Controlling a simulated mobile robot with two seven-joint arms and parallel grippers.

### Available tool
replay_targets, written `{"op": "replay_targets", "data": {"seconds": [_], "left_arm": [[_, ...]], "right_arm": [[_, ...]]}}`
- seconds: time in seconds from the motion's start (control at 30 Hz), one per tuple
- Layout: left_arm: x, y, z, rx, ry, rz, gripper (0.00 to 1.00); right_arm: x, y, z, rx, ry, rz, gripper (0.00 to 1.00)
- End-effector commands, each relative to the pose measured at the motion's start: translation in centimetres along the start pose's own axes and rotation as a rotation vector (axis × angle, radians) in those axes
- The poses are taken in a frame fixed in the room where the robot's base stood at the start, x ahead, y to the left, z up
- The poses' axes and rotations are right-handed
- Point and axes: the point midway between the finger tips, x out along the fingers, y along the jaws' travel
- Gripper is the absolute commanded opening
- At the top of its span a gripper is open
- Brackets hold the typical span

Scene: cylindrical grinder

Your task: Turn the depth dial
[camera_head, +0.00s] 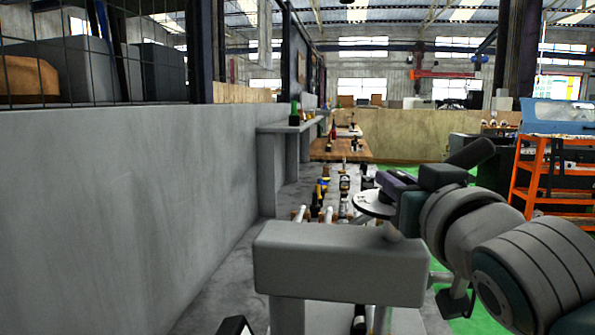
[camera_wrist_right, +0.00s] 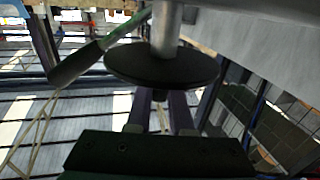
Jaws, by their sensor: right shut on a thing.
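The depth dial is a round disc on a shaft. My right gripper (camera_head: 385,187) reaches in from the right. Its purple fingers (camera_wrist_right: 161,104) are shut on the dial, at a small dark part by its near edge. The exact contact is partly hidden.
The grey machine block (camera_head: 340,262) stands in front, with a grey wall (camera_head: 120,200) to its left. A lever with a dark grip (camera_wrist_right: 76,64) is close beside the dial in the wrist view. An orange rack (camera_head: 530,180) stands at right.

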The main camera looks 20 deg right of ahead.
Motion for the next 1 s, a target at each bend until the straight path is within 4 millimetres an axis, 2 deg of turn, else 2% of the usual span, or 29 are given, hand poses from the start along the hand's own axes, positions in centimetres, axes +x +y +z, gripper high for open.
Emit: {"op": "replay_targets", "data": {"seconds": [0.03,0.2,0.4,0.7,1.0], "left_arm": [[-0.9,0.0,-0.3,0.0,0.0,0.0,0.5],[-2.7,-0.1,-0.8,0.0,0.0,0.001,0.5],[-3.8,-0.1,-1.2,0.002,-0.001,-0.001,0.5],[-3.4,-0.3,-1.0,0.009,-0.002,-0.007,0.5],[-2.8,-0.3,-0.8,0.01,-0.002,-0.007,0.5]], "right_arm": [[0.0,0.1,-0.3,-0.008,-0.004,-0.023,0.0],[0.0,0.2,-0.5,-0.011,-0.005,-0.139,0.0],[0.0,0.2,-0.2,-0.012,-0.005,-0.301,0.0],[0.1,0.2,0.1,-0.009,-0.002,-0.508,0.0],[0.1,0.1,0.1,-0.002,-0.001,-0.619,0.0]]}}
